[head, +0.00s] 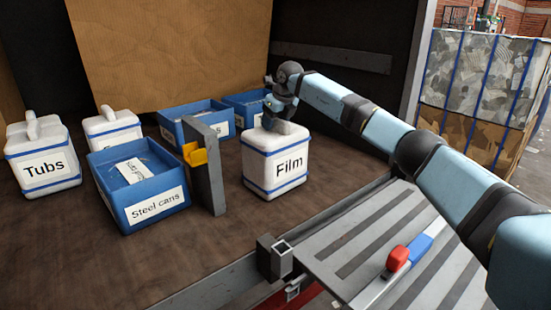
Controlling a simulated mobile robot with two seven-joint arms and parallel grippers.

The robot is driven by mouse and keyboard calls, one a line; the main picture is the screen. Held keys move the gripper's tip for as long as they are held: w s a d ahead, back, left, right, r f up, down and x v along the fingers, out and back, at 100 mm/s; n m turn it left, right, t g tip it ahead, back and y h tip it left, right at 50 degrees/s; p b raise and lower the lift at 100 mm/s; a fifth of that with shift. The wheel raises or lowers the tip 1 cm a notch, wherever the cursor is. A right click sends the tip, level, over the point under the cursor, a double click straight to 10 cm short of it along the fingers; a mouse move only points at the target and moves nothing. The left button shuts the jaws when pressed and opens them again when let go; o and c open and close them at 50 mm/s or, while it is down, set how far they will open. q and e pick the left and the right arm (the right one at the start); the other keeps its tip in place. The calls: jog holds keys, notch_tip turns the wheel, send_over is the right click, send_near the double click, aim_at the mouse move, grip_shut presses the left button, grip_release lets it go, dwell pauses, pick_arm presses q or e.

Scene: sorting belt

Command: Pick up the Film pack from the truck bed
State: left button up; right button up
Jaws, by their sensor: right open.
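The Film pack (276,168) is a white container with blue bands and a "Film" label, upright on the truck bed (250,235) near its edge. My right gripper (277,112) is directly over its top, pointing down, and is open. The gripper hides the top of the pack and any handle there. I cannot tell whether the fingers touch it. My left gripper is not in view.
A grey upright post (205,170) with a yellow latch stands just left of the Film pack. A Steel cans crate (140,185), a Tubs pack (42,160) and other crates stand further left and behind. A striped ramp (375,235) lies front right.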

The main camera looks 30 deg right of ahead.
jog(key=shift+f, duration=0.15)
jog(key=c, duration=0.3)
grip_shut()
